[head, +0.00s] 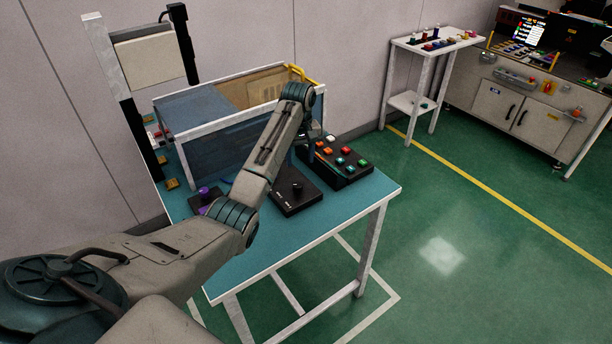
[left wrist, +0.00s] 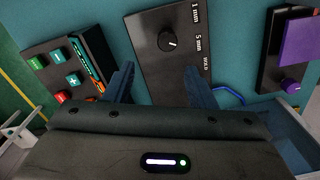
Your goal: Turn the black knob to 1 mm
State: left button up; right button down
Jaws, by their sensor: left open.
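The black knob (left wrist: 167,40) sits on a black control box (left wrist: 150,22) with white labels "1 mm", "5 mm" and a third, hard to read one. Its small white mark seems to point toward "5 mm". In the head view the knob (head: 297,186) and its box (head: 290,202) lie on the teal table, right of my forearm. My left gripper (left wrist: 160,85) is open and empty, its two blue fingers apart, below the knob in the left wrist view and not touching it. In the head view it hangs under the wrist, partly hidden. My right gripper is not in view.
A box with colored buttons (head: 342,160) stands right of the knob box. A box with a purple part (head: 205,195) is to the left. A white-framed bin (head: 215,140) stands behind on the teal table (head: 345,205). The table's front right is clear.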

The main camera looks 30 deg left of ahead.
aim_at(298, 184)
pick_arm(q)
jog(key=shift+s+a+f+p, duration=0.15)
jog(key=shift+s+f+p, duration=0.25)
jog(key=shift+s+f, duration=0.45)
notch_tip(298, 184, down, 3)
jog(key=shift+f+p, duration=0.1)
jog(key=shift+p, duration=0.3)
jog(key=f, duration=0.3)
jog(key=shift+w+f, duration=0.1)
jog(key=shift+w, duration=0.2)
jog(key=shift+s+f+p, duration=0.15)
jog(key=shift+f+p, duration=0.2)
jog(key=shift+f, duration=0.45)
jog(key=shift+c, duration=0.2)
jog(key=c, duration=0.7)
jog(key=shift+c, duration=1.1)
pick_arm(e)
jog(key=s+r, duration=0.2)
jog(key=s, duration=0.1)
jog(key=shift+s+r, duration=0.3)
